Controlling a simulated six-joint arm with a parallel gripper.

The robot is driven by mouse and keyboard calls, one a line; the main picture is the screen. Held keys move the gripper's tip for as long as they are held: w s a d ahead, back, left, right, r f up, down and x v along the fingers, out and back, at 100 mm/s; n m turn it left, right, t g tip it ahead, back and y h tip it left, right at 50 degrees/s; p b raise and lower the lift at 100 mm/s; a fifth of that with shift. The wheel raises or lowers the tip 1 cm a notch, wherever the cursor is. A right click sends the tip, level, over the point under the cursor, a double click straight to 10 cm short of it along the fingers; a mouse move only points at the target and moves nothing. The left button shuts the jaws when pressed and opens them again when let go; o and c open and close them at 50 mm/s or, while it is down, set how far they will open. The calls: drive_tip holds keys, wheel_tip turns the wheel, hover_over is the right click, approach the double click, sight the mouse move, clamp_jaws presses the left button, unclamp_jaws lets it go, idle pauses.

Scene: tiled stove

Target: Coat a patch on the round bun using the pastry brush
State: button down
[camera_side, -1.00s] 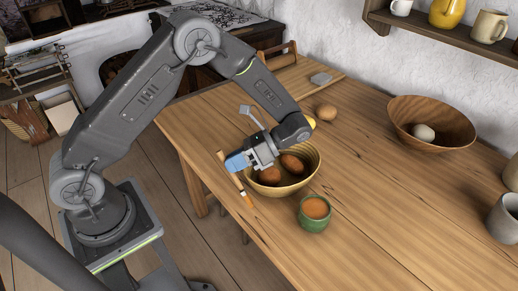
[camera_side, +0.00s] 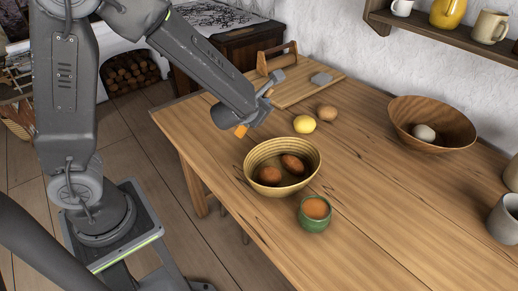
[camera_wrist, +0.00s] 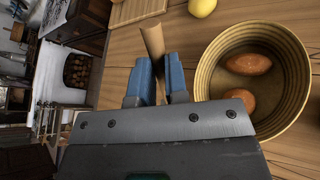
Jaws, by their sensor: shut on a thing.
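My gripper (camera_wrist: 160,66) has its two blue fingers closed on the wooden handle (camera_wrist: 152,38) of the pastry brush in the wrist view. In the side view my wrist hides the fingers and most of the brush; an orange tip (camera_side: 241,131), which looks like its bristles, shows below the wrist near the table's left edge. A round brown bun-like thing (camera_side: 326,112) lies on the table beside the board, right of my wrist and apart from it. A green cup (camera_side: 314,224) of orange liquid stands at the front. I cannot see a coated patch on the bun.
A ridged bowl (camera_side: 262,155) with two brown oval things (camera_side: 292,163) stands between wrist and cup. A yellow lemon (camera_side: 304,124) lies close to the bun. A board (camera_side: 300,91) lies behind. A wooden bowl (camera_side: 462,138) holds a pale round thing. The middle right of the table is clear.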

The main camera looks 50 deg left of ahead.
drive_tip(key=s+d+r+n+t+h, duration=0.2)
drive_tip(key=d+r, duration=0.1)
drive_tip(key=d, duration=0.3)
drive_tip(key=shift+w+d+f, duration=0.1)
drive_tip(key=shift+w+f, duration=0.05)
drive_tip(key=shift+f, duration=0.85)
drive_tip(key=shift+w+d+f, duration=0.1)
drive_tip(key=shift+f, duration=0.9)
